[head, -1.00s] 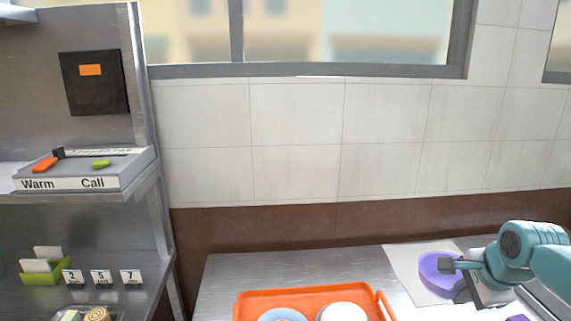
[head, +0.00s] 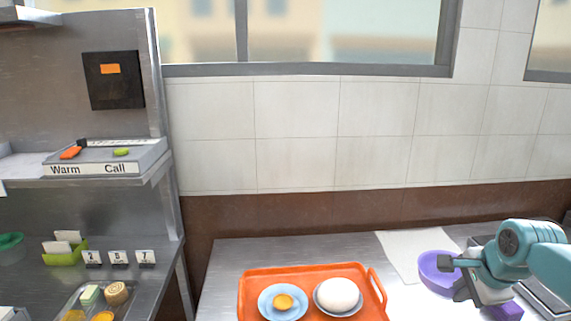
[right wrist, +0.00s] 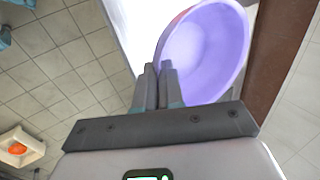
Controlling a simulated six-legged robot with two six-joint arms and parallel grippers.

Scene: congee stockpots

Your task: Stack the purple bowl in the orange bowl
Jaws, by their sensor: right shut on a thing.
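The purple bowl (head: 434,268) is at the right of the head view, in front of the white sheet on the counter. My right gripper (head: 452,268) is shut on its rim. In the right wrist view the purple bowl (right wrist: 207,55) hangs beyond the closed fingers (right wrist: 158,82), which pinch its wall. The gap between the bowl and the counter is hard to judge. My left gripper is not in view.
An orange tray (head: 252,291) holds a blue dish (head: 264,307) with a yellow item and a bowl with a white mound (head: 338,292). The white sheet (head: 402,247) lies behind. A purple block (head: 508,311) is near the gripper. Steel shelves (head: 165,200) stand left.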

